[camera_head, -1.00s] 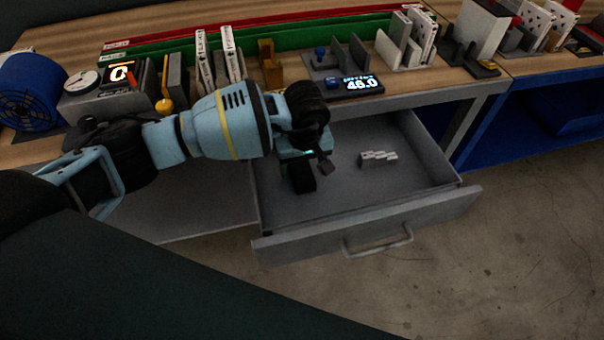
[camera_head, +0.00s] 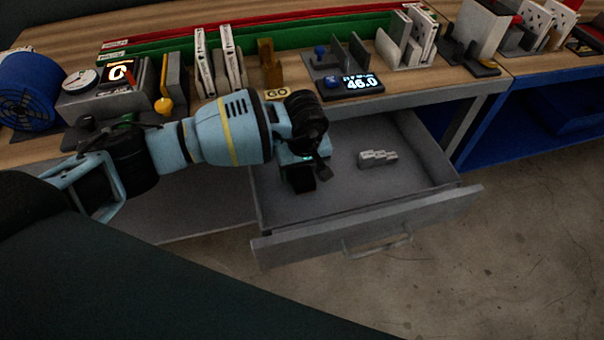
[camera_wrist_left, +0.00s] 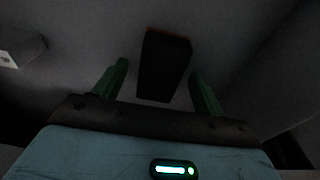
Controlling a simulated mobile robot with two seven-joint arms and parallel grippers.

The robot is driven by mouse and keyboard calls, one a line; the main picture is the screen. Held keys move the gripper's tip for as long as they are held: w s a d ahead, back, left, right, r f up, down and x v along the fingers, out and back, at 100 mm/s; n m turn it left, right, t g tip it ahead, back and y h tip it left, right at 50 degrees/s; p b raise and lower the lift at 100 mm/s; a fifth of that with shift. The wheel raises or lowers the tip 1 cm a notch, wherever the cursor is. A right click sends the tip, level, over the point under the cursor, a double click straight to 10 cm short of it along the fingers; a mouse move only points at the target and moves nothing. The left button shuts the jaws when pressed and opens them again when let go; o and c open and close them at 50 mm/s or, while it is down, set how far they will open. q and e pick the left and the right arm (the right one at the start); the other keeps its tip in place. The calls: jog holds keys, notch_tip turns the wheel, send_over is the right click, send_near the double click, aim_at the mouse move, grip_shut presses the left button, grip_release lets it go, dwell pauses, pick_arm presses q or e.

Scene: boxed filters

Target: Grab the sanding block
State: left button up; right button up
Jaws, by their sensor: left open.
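The sanding block is most likely the dark block with a thin orange edge (camera_wrist_left: 164,66) in the left wrist view. It lies on the grey drawer floor, between and beyond the two green fingertips of my left gripper (camera_wrist_left: 160,72). The fingers are apart, with a gap on each side of the block. In the head view my left gripper (camera_head: 308,174) points down into the left part of the open drawer (camera_head: 345,200). The gripper and wrist largely hide the block there. My right gripper is not in view.
A small pale stepped object (camera_head: 377,159) lies in the drawer's right part; bare floor separates it from my gripper. The drawer's front wall (camera_head: 365,229) and sides surround the gripper. The bench above holds a lit display (camera_head: 351,86) and several upright boxed filters (camera_head: 220,62).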

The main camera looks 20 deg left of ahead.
aim_at(302, 172)
pick_arm(q)
jog(key=c, duration=1.1)
notch_tip(302, 172, up, 10)
jog(key=shift+r, duration=0.25)
